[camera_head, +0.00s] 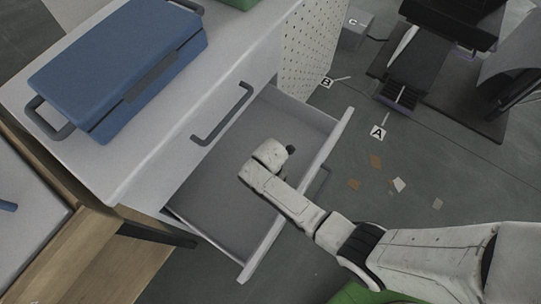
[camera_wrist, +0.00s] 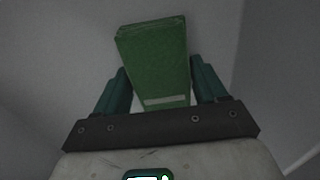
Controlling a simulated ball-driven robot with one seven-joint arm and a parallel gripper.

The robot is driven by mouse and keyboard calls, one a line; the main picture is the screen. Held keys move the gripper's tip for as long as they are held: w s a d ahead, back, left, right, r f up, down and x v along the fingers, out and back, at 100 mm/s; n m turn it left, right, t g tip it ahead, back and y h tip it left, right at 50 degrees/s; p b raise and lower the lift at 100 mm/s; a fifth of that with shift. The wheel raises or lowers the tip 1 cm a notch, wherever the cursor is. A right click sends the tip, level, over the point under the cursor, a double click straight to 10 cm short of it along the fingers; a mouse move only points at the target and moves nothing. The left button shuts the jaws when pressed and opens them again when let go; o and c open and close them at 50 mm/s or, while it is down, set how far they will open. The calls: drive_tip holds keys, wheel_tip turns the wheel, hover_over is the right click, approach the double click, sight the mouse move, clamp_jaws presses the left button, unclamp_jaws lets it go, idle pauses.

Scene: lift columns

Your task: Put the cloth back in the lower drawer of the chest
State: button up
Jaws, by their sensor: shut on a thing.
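The chest (camera_head: 180,150) is light grey, with its lower drawer (camera_head: 225,185) pulled out and its upper drawer front shut. My gripper (camera_wrist: 158,80) is over the open lower drawer, pointing down into it; my wrist hides the fingers in the head view. In the wrist view the two teal fingers are shut on a green, folded, block-like cloth (camera_wrist: 155,55) with a pale stripe near its lower end. The cloth is hidden in the head view. Grey drawer surfaces surround it in the wrist view; I cannot tell whether it touches the drawer bottom.
A blue case (camera_head: 120,65) with dark handles lies on top of the chest, beside part of a green thing (camera_head: 238,3). A wooden unit (camera_head: 65,255) stands at the left. Small scraps (camera_head: 398,184) lie on the floor at the right. Black equipment (camera_head: 440,70) stands farther back.

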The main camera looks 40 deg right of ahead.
drive_tip(key=o, duration=1)
drive_tip(key=shift+f, duration=0.1)
wheel_tip(320, 180, up, 12)
drive_tip(key=p, duration=0.3)
